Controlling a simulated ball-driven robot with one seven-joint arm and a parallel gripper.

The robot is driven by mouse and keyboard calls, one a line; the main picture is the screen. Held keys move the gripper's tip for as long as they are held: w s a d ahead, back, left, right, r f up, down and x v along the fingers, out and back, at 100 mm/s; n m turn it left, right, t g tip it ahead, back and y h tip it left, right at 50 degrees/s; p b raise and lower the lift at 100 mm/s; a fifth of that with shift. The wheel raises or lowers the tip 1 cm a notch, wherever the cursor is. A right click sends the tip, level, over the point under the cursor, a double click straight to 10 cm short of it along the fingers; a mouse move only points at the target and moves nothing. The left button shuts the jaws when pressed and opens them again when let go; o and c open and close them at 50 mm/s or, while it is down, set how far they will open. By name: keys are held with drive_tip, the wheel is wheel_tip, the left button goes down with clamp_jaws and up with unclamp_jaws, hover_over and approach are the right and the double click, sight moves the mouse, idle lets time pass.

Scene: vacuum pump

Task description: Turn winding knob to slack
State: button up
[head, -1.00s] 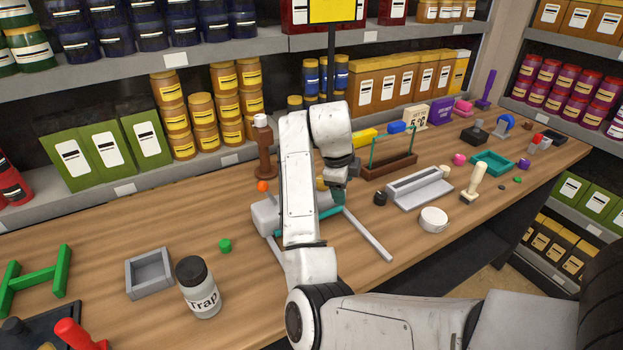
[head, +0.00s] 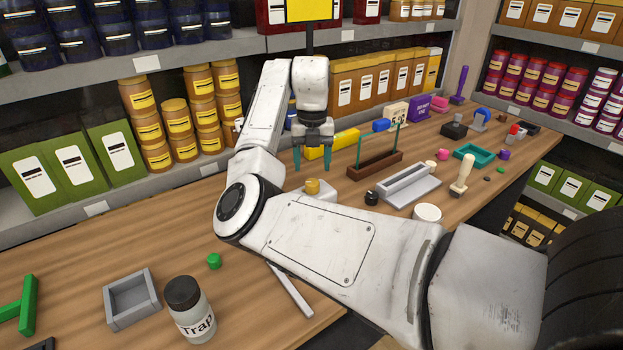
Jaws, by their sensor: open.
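A yellow-gold knob (head: 312,187) sits on top of a pale grey block-like body (head: 322,195) on the bench, in the middle of the head view. It may be the winding knob, but no label shows. Its exact turn position is too small to tell. My own arm hides much of the body and the bench left of the knob.
A brown rack with green posts (head: 375,163) stands close right, beside a grey slotted tray (head: 408,188) and small black weight (head: 371,198). A white round container (head: 427,213) stands nearer. The Trap jar (head: 190,308) and grey open box (head: 131,298) are front left.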

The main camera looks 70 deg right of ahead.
sight(312, 182)
wheel_tip(312, 182, down, 6)
drive_tip(key=shift+r+p, duration=0.1)
drive_tip(key=shift+p, duration=0.25)
drive_tip(key=c, duration=1.1)
